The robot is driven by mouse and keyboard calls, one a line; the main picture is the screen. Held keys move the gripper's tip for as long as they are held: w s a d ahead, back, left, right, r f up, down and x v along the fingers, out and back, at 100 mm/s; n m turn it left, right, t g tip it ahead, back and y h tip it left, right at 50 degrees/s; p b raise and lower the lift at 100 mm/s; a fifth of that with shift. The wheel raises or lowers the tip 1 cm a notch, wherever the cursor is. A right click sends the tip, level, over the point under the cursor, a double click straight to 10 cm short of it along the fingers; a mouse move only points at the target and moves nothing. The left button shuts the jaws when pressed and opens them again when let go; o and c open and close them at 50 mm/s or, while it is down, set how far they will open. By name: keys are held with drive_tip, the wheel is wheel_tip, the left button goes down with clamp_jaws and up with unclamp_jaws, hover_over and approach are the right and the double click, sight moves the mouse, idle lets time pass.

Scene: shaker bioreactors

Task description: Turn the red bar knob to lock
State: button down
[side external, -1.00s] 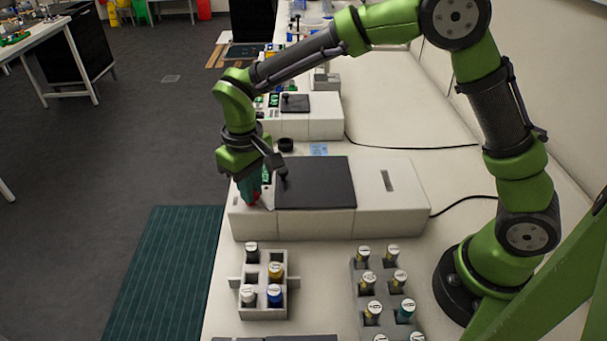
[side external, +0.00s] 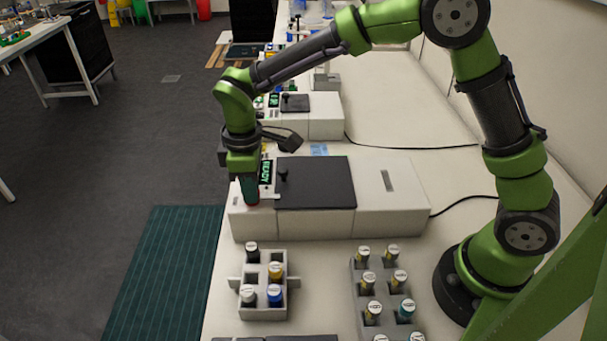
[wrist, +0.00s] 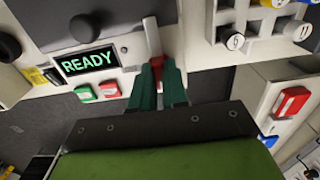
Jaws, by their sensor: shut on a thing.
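The red bar knob (wrist: 156,68) is on the white front panel of the shaker bioreactor (side external: 390,220). My gripper (wrist: 158,72) has its two green fingers closed on either side of the knob, and only part of the red shows between them. In the side view my gripper (side external: 249,195) points down at the front left of the machine, with the knob mostly hidden by the fingers. A display (wrist: 88,63) beside the knob reads "READY" in green. A white bar (wrist: 151,35) runs from near the knob over the dark lid (side external: 315,182).
A green button (wrist: 86,93) and a red button (wrist: 109,89) lie on the panel near my fingers. A light rack (side external: 262,312) with several vials stands close in front of the machine. A grey rack (side external: 354,290) is to its right. A second machine (side external: 325,122) stands behind.

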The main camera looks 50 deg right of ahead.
drive_tip(key=shift+r, duration=0.1)
idle(0.4)
drive_tip(key=c, duration=1.1)
unclamp_jaws()
drive_tip(key=shift+c, duration=0.2)
wheel_tip(320, 180, up, 17)
drive_tip(key=s+d+f+m+t+y, duration=0.2)
drive_tip(key=s+d+m+t, duration=0.5)
drive_tip(key=s+d+m, duration=0.6)
drive_tip(key=s+d+f, duration=0.1)
drive_tip(key=s+d, duration=0.1)
drive_tip(key=s, duration=0.3)
drive_tip(key=shift+s, duration=0.2)
